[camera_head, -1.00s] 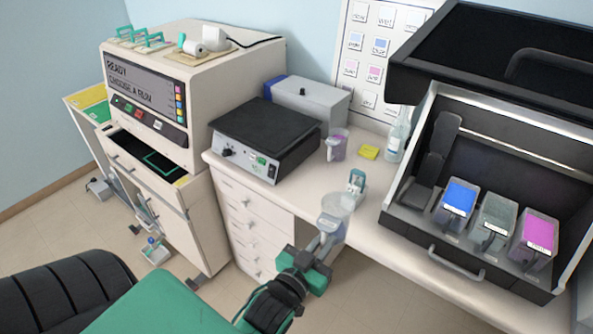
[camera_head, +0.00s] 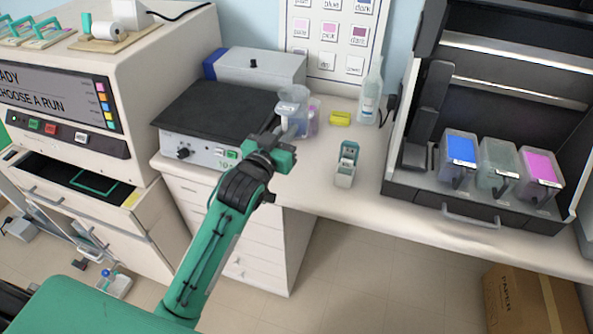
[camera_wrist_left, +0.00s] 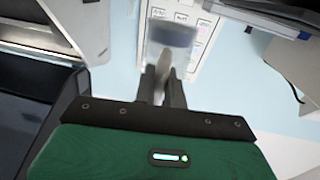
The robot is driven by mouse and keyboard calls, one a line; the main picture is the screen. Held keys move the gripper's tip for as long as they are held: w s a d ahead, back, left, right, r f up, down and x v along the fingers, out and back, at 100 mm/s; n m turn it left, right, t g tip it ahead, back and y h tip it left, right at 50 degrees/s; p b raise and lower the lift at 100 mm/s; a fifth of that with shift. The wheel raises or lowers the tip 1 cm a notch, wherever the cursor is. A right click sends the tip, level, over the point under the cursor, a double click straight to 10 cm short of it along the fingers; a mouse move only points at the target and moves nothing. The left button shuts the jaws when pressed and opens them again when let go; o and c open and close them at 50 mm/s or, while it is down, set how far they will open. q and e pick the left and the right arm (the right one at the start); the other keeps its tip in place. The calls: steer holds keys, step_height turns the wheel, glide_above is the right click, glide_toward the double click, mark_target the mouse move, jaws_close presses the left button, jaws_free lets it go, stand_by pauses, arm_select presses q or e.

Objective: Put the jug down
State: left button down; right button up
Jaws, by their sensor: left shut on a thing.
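A clear jug (camera_head: 293,101) is held up at the end of my left arm, near the right end of the black-topped bench device (camera_head: 215,117). My left gripper (camera_head: 284,137) is shut on the jug's handle. In the left wrist view the jug (camera_wrist_left: 172,36) appears blurred beyond the fingers (camera_wrist_left: 163,82), and the handle lies between them. The jug looks upright in the head view. I cannot tell how far its base is above the counter. My right gripper is not in view.
A second jug with purplish contents (camera_head: 314,116) stands partly hidden behind the held one. Nearby are a yellow block (camera_head: 340,118), a bottle (camera_head: 370,95) and a small teal-and-white holder (camera_head: 347,165). Bare counter (camera_head: 315,165) lies left of the holder. The open cabinet (camera_head: 425,197) stands right.

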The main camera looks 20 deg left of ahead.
mark_target(288, 111)
arm_select(q)
steer(key=w+r, duration=0.1)
steer(key=w+r+b, duration=0.1)
steer(key=w, duration=0.1)
steer(key=w+a+r, duration=0.1)
steer(key=shift+w, duration=0.2)
steer(key=shift+w+f, duration=0.1)
steer(key=shift+f, duration=0.1)
step_height(288, 111, down, 15)
steer(key=shift+d+r+p, duration=0.1)
steer(key=shift+p, duration=0.65)
steer(key=shift+f, duration=2.3)
steer(key=shift+f, duration=0.1)
steer(key=c, duration=1.5)
jaws_free()
